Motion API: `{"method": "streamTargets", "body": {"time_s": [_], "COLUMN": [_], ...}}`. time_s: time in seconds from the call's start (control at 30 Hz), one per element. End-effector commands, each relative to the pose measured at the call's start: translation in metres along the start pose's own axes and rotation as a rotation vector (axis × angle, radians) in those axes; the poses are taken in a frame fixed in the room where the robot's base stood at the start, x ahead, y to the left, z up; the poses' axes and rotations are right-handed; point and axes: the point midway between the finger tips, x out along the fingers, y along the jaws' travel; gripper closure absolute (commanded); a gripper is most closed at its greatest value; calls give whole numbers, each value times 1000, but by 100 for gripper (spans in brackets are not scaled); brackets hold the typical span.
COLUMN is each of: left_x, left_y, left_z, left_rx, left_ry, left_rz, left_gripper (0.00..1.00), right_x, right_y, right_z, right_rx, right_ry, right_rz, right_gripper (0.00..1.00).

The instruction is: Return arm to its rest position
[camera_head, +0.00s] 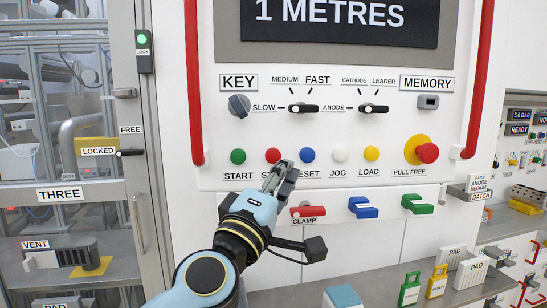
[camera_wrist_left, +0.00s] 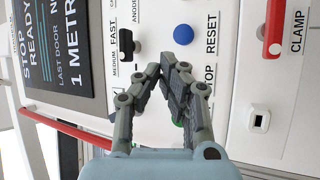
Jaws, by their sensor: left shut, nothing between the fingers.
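My left arm (camera_head: 225,245) is pale blue and reaches up from the bottom of the head view toward the white control panel (camera_head: 350,185). My left gripper (camera_head: 281,178) is shut and empty, in front of the panel just below the red STOP button (camera_head: 272,155). In the left wrist view the fingers of the left gripper (camera_wrist_left: 168,62) meet near the STOP label. The blue RESET button (camera_wrist_left: 183,34) shows just beyond the fingertips there. I cannot tell whether the fingers touch the panel. My right gripper is not in view.
The red CLAMP handle (camera_head: 307,211), a blue handle (camera_head: 363,208) and a green handle (camera_head: 417,204) stick out below the panel. Red rails (camera_head: 193,90) flank the panel. A grey shelf (camera_head: 290,297) with padlocks lies below. A glazed door (camera_head: 70,195) stands at left.

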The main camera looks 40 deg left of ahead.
Motion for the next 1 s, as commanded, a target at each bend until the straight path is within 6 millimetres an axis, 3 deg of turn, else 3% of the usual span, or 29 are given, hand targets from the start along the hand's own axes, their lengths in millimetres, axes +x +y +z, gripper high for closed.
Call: {"method": "streamTargets", "body": {"time_s": [0.3,0.43,0.57,0.7,0.77,0.87,1.0], "left_x": [-1,-11,-36,-78,-101,-144,-217], "left_y": [-2,-26,-109,-216,-260,-330,-421], "left_z": [0,6,28,58,69,86,105], "left_rx": [0,4,70,216,281,389,534], "left_ry": [0,-5,-48,-149,-203,-303,-463], "left_rz": [0,-11,-115,-258,-320,-420,-556], "left_gripper": [100,100,100,100,100,100,100], "right_x": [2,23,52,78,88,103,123], "right_y": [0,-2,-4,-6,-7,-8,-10], "right_z": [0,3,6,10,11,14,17], "right_rx": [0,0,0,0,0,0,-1], "right_ry": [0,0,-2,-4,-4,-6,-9], "right_rz": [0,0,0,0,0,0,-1], "right_gripper": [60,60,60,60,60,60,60]}}
